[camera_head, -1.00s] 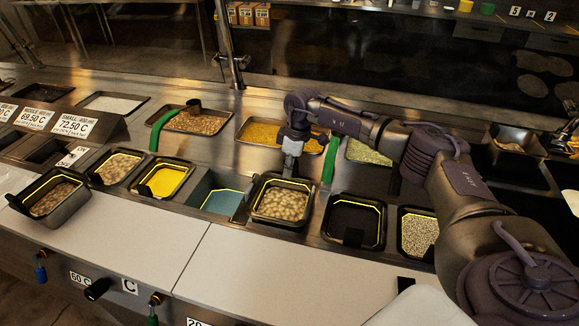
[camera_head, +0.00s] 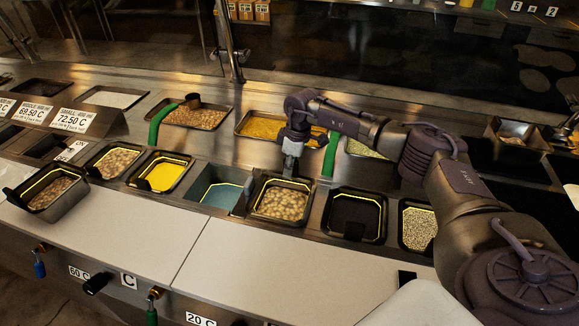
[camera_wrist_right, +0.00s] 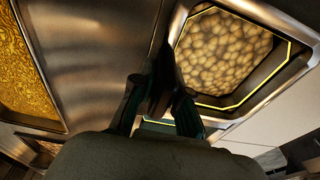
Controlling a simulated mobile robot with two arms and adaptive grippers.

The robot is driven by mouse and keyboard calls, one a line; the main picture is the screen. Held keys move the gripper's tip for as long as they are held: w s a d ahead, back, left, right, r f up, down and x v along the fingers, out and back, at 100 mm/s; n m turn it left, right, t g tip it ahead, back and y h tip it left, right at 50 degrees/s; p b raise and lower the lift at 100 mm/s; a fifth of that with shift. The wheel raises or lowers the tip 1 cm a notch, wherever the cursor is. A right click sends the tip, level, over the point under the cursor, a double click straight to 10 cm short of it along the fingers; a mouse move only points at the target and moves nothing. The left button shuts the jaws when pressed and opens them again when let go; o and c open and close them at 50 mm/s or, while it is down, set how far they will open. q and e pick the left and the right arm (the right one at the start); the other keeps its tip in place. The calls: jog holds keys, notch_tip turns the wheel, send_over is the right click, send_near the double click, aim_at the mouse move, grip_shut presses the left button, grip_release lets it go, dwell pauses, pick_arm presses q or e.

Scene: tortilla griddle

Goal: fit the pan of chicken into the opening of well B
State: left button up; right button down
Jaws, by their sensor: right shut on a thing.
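The pan of chicken (camera_head: 280,203) is a dark pan with a yellow line inside its rim, filled with pale rounded pieces. It is at or in an opening of the near row, just right of an open well with a bluish floor (camera_head: 215,197). My right gripper (camera_head: 291,166) is shut on its far rim from above. In the right wrist view the fingers (camera_wrist_right: 160,95) meet the rim beside the pale pieces (camera_wrist_right: 222,52). The pan looks about level. Its underside is hidden, and I cannot tell whether its rim rests fully on the counter. My left gripper is out of view.
A yellow-filled pan (camera_head: 165,174) sits left of the bluish well, and an empty black pan (camera_head: 355,215) right of the chicken. Another filled pan (camera_head: 48,194) stands on the white front ledge (camera_head: 130,220). Green-handled ladles (camera_head: 158,125) stand in the far row.

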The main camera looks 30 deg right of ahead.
jog(key=shift+f, duration=0.3)
jog(key=c, duration=1.1)
grip_release()
jog(key=shift+r, duration=0.1)
jog(key=r, duration=0.4)
jog(key=s+d+r, duration=0.1)
jog(key=r, duration=0.6)
jog(key=shift+s+d+r, duration=0.2)
jog(key=shift+r, duration=0.2)
